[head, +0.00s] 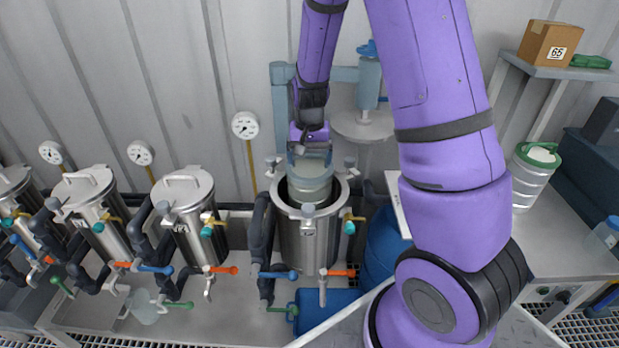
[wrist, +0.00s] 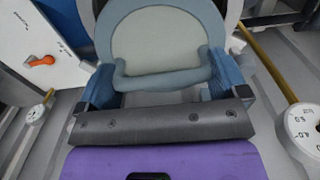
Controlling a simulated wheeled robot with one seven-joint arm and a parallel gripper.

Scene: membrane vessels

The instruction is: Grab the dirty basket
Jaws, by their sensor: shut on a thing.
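The dirty basket (head: 311,186) is a pale cylinder with a blue-grey rim and handle. It stands upright, partly inside the open steel vessel (head: 305,240) in the middle of the head view, with its upper part above the vessel's rim. Its lower part is hidden by the vessel wall. My gripper (head: 310,148) is above it and shut on its handle. In the wrist view the basket's pale round top (wrist: 158,42) faces the camera, and the handle bar lies between the fingers of my gripper (wrist: 162,80).
Several lidded steel vessels (head: 188,215) stand to the left, with hoses and coloured valve levers. Gauges (head: 245,125) stand behind. A green-rimmed basket (head: 532,175) stands on the right bench (head: 560,235). A cardboard box (head: 550,43) sits on a shelf. A blue drum (head: 383,245) is right of the open vessel.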

